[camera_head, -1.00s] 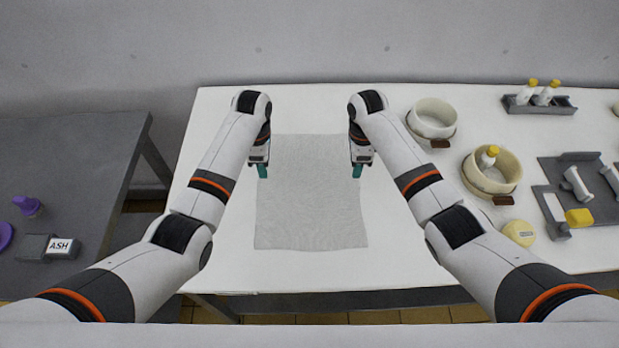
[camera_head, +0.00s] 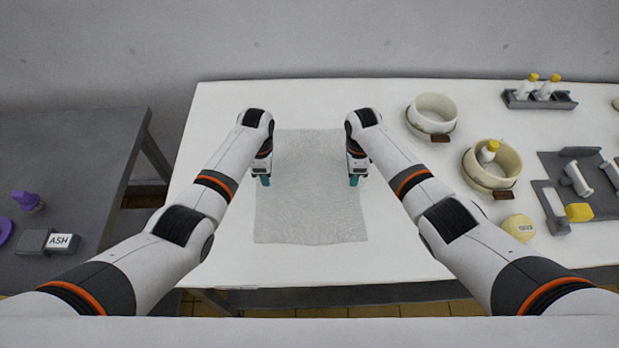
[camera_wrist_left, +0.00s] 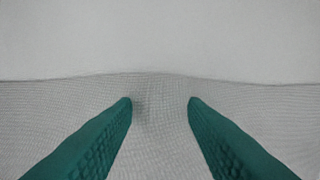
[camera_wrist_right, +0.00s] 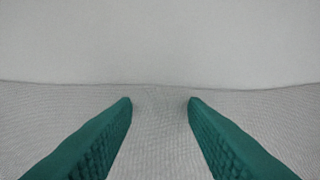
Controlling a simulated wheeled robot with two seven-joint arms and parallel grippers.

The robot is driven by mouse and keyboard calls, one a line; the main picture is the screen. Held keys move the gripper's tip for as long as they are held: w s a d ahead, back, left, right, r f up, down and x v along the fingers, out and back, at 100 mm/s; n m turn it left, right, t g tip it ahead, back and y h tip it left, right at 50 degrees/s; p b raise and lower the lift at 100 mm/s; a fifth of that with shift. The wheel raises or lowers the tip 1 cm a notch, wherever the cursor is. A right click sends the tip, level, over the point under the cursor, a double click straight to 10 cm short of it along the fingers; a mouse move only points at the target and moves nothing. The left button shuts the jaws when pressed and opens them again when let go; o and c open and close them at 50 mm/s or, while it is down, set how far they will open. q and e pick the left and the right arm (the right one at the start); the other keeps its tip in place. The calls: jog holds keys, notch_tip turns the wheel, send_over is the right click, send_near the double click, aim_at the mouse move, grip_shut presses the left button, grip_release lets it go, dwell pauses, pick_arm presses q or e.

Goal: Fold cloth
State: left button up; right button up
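A light grey, finely woven cloth (camera_head: 310,215) lies spread on the white table, with small wrinkles across it. My left gripper (camera_head: 265,181) points down at the cloth's left side, and my right gripper (camera_head: 354,181) points down at its right side. In the left wrist view the teal fingers (camera_wrist_left: 161,101) are apart over the cloth (camera_wrist_left: 160,130), whose edge bulges slightly beyond the tips. In the right wrist view the fingers (camera_wrist_right: 161,101) are also apart over the cloth (camera_wrist_right: 160,135), with its edge just ahead. Whether the tips touch the cloth is unclear.
A grey table (camera_head: 80,150) is at left.

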pick_arm(q)
grip_shut()
pick_arm(e)
grip_shut()
pick_arm(q)
jog(key=shift+r, duration=0.1)
pick_arm(e)
jog(key=shift+r, duration=0.1)
